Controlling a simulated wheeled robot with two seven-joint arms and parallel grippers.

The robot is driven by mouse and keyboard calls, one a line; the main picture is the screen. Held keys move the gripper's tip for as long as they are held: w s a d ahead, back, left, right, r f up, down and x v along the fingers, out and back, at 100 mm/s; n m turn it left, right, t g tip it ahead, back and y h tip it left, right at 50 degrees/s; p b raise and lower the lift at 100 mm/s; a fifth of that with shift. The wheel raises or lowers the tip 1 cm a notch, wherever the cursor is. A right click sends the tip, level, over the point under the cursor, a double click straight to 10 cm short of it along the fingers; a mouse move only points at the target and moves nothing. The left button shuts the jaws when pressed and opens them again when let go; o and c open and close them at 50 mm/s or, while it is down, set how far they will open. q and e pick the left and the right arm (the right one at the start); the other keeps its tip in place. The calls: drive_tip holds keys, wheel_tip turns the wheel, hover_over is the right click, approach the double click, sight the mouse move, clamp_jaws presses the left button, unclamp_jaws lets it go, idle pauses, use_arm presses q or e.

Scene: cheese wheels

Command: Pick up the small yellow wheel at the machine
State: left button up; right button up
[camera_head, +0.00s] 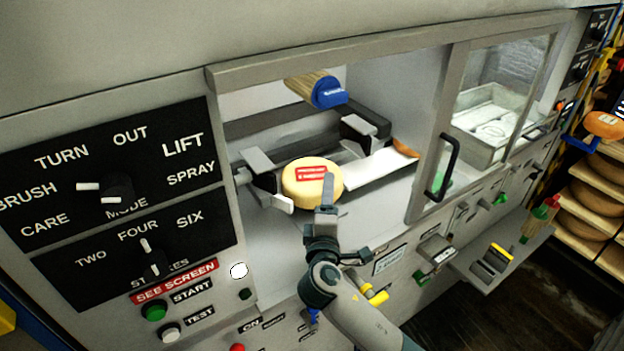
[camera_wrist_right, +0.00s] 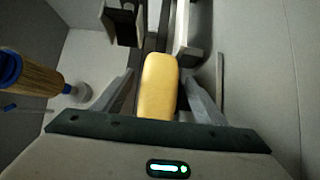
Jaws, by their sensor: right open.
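The small yellow wheel (camera_head: 298,184) with a red label lies in the machine's opening, beside grey clamp-like holders (camera_head: 262,180). In the right wrist view the wheel (camera_wrist_right: 158,85) shows edge-on as a yellow band. My right gripper (camera_head: 328,185) reaches in at the near right side of the wheel in the head view. Its two fingers (camera_wrist_right: 160,88) stand open, one on each side of the wheel. Gaps seem to show beside the wheel, but contact is hard to tell. My left gripper is not in view.
A wooden-handled tool with a blue end (camera_head: 328,92) sticks out above the wheel. A sliding door with a black handle (camera_head: 446,168) borders the opening at right. A knob panel (camera_head: 110,170) is at left. Shelves of wheels (camera_head: 592,198) stand far right.

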idle(0.3)
clamp_jaws()
drive_tip(key=shift+r, duration=0.15)
drive_tip(key=shift+r, duration=0.1)
drive_tip(key=shift+r, duration=0.35)
wheel_tip(320, 180, up, 9)
drive_tip(key=shift+r+b, duration=0.1)
drive_tip(key=shift+b, duration=0.9)
